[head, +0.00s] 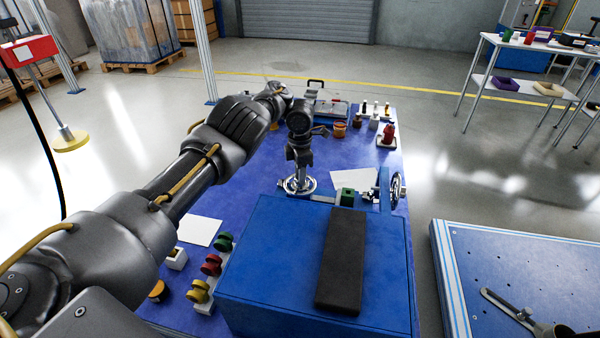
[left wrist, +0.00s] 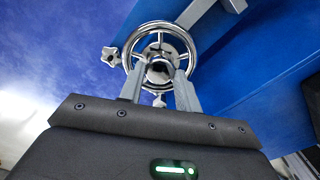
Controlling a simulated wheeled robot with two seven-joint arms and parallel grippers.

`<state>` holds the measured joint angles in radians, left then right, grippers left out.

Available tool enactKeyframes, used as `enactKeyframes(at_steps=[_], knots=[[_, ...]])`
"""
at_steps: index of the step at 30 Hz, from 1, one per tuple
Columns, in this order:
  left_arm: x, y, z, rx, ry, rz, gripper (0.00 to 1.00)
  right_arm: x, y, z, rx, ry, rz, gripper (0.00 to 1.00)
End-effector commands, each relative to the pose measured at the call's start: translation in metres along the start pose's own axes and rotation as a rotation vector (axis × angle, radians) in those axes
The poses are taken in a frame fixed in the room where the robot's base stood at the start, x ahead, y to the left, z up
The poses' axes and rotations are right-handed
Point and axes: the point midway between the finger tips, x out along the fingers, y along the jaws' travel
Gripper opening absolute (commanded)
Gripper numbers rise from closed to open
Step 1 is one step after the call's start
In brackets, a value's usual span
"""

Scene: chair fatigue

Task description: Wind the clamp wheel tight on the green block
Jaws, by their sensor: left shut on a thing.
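My left gripper (head: 299,172) points down over the left chrome handwheel (head: 311,188) beside the blue bench unit. The green block (head: 346,197) sits right of this wheel, at the back edge of the blue unit, by a silver bar (head: 323,199). I cannot tell whether the clamp touches the block. A second chrome handwheel (head: 397,190) stands upright further right. My right gripper is not in view.
A dark pad (head: 341,260) lies on the blue unit (head: 265,265). Green, red and yellow knobs (head: 211,266) stand at its left. White sheets (head: 199,231) and small coloured parts lie on the blue table. A perforated blue table (head: 500,265) stands at the right.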

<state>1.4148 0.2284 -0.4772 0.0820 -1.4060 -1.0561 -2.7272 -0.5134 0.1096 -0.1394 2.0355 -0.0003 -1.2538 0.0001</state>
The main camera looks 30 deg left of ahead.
Motion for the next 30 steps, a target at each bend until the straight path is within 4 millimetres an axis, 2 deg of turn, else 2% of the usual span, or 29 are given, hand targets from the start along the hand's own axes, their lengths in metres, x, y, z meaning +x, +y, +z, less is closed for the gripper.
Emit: enactKeyframes(at_steps=[8,23,24,28,30], knots=[[0.0010,-0.0004,-0.0010,0.082,0.003,-0.002,0.11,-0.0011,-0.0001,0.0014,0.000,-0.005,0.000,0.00],[0.0010,-0.0002,-0.0012,0.095,0.004,-0.001,0.11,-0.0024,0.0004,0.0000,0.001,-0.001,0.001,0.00],[0.0010,-0.0002,-0.0013,0.095,0.004,-0.001,0.39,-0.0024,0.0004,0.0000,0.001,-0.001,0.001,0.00],[0.0008,-0.0002,-0.0007,0.095,0.003,-0.001,0.55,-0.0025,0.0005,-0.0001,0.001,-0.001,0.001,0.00],[0.0006,-0.0002,-0.0004,0.095,0.003,-0.001,0.55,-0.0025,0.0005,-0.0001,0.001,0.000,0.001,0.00]])
